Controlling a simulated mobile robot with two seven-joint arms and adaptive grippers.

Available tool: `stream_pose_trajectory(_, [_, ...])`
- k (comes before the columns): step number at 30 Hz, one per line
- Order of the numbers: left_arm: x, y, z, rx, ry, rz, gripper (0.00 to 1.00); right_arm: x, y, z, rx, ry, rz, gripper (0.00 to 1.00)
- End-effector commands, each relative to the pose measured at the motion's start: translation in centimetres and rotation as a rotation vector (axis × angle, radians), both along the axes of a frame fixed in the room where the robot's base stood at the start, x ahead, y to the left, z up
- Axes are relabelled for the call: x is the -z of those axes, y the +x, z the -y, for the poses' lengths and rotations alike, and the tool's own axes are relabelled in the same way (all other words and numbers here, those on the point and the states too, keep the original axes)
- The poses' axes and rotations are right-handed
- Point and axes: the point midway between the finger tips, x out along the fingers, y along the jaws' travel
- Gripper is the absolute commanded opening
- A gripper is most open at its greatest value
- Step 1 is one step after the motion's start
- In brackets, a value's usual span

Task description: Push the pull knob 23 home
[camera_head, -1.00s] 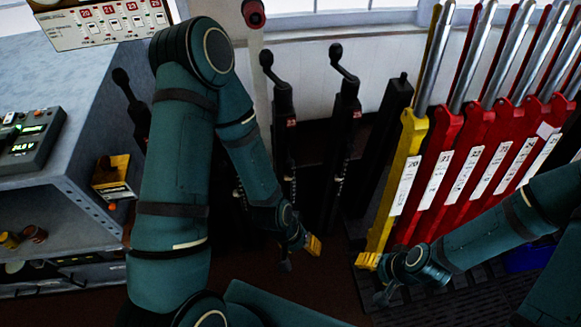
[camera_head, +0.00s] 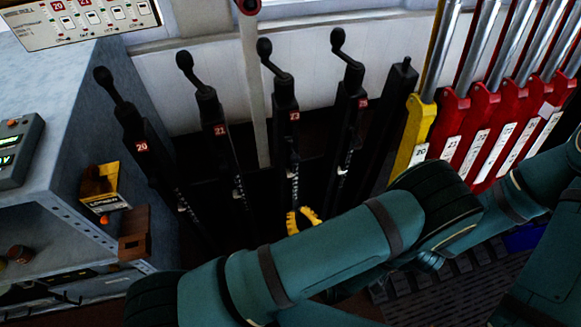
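The unit marked 23 (camera_head: 287,105) is the third black post from the left, with a bent black handle and a dark round knob (camera_head: 264,47) on top. Its red number plate (camera_head: 294,116) faces me. The yellow tip of my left gripper (camera_head: 302,220) shows low in front of this post, well below the number plate. My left arm hides the rest of that gripper, so I cannot tell whether it is open or touching the post. My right gripper is hidden behind the arms.
Similar black posts marked 20 (camera_head: 141,146) and 21 (camera_head: 220,130) stand to the left, and another post (camera_head: 349,100) to the right. Red levers and a yellow lever (camera_head: 412,140) stand further right. A grey cabinet (camera_head: 60,110) bounds the left side.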

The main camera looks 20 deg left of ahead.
Motion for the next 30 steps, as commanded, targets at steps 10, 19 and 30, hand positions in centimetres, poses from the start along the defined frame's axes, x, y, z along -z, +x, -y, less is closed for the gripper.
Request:
stream_pose_trajectory(10, [-0.9,2.8,1.7,0.153,0.047,0.072,0.00,0.3,0.0,0.0,0.000,0.000,0.001,0.61])
stream_pose_trajectory(19, [-0.8,7.5,-1.6,0.150,0.046,0.073,0.00,1.0,0.2,0.0,0.000,-0.001,0.004,0.61])
stream_pose_trajectory(30, [-0.9,12.1,-4.8,0.150,0.046,0.072,0.00,1.8,0.3,0.0,0.002,-0.001,0.008,0.61])
